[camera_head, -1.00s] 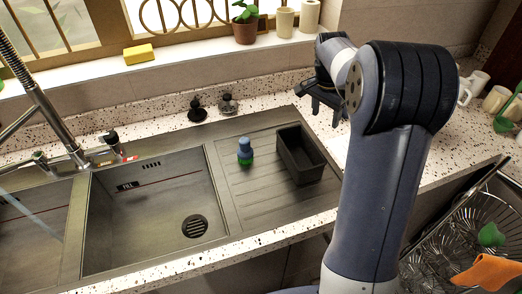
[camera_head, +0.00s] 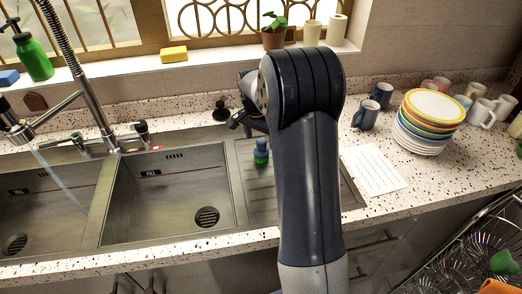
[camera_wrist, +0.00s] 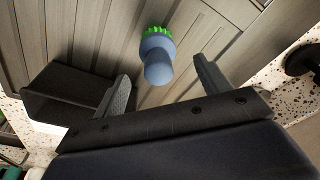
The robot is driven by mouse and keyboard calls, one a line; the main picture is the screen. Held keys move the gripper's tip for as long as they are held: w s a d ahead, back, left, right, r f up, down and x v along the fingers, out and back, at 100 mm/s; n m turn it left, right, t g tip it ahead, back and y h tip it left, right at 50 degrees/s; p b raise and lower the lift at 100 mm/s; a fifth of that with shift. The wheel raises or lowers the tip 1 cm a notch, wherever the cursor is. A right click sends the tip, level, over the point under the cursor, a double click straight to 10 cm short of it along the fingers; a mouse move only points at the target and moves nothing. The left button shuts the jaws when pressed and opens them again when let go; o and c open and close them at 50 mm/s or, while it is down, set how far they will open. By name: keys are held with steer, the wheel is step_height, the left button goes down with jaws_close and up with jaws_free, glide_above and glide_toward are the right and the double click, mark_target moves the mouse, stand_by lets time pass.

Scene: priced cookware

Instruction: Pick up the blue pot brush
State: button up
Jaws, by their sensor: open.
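The blue pot brush (camera_head: 261,152) stands on the sink's ribbed drainboard, blue handle up and green bristles down. In the wrist view the blue pot brush (camera_wrist: 157,57) lies beyond the fingertips, roughly between the lines of the two fingers, and apart from them. My gripper (camera_wrist: 163,80) is open and empty. In the head view my gripper (camera_head: 240,120) is left of my arm, above and behind the brush, and partly hidden by the arm.
A dark open caddy (camera_wrist: 66,92) stands on the drainboard left of the brush in the wrist view. The sink basin (camera_head: 165,195) lies left of the drainboard. Stacked plates (camera_head: 430,120), mugs (camera_head: 365,115) and a paper sheet (camera_head: 374,168) are on the right counter.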

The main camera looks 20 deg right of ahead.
mark_target(261, 149)
steer(key=f, duration=0.3)
steer(key=f+p, duration=0.1)
steer(key=shift+w+d+f, duration=0.1)
steer(key=shift+d+f, duration=0.1)
steer(key=shift+d, duration=0.1)
steer(key=shift+c, duration=0.3)
steer(key=c, duration=1)
